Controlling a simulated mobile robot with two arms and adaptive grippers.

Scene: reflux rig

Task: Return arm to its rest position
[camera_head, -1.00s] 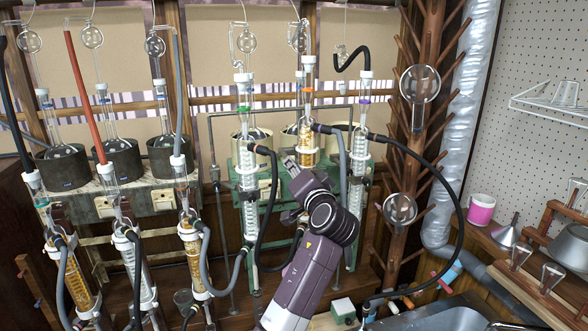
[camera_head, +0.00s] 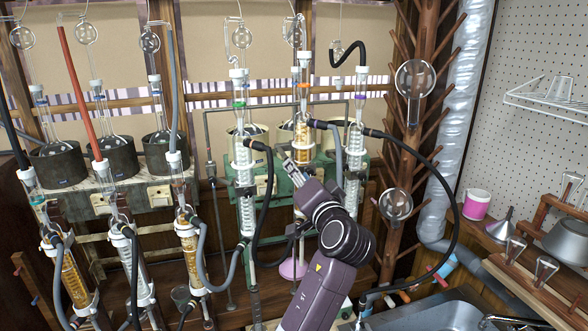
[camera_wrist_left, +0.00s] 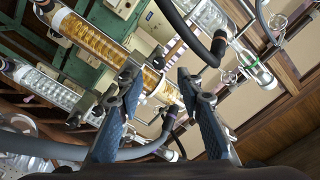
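My arm (camera_head: 318,285) rises from the bottom of the head view, right of centre. Its gripper, my left one (camera_head: 290,168), is just below and in front of the amber condenser (camera_head: 302,143). In the left wrist view, the two fingers of the left gripper (camera_wrist_left: 158,78) are apart with nothing held between them. The amber condenser (camera_wrist_left: 95,40) runs diagonally behind the fingers there; whether they touch it cannot be told. My right gripper is not in view.
Clear condensers stand left (camera_head: 244,175) and right (camera_head: 354,165) of the amber one. A black hose (camera_head: 440,175) loops at the right, beside a wooden rack (camera_head: 420,130). Several more condensers and dark heating mantles (camera_head: 57,165) fill the left. A sink (camera_head: 440,312) lies lower right.

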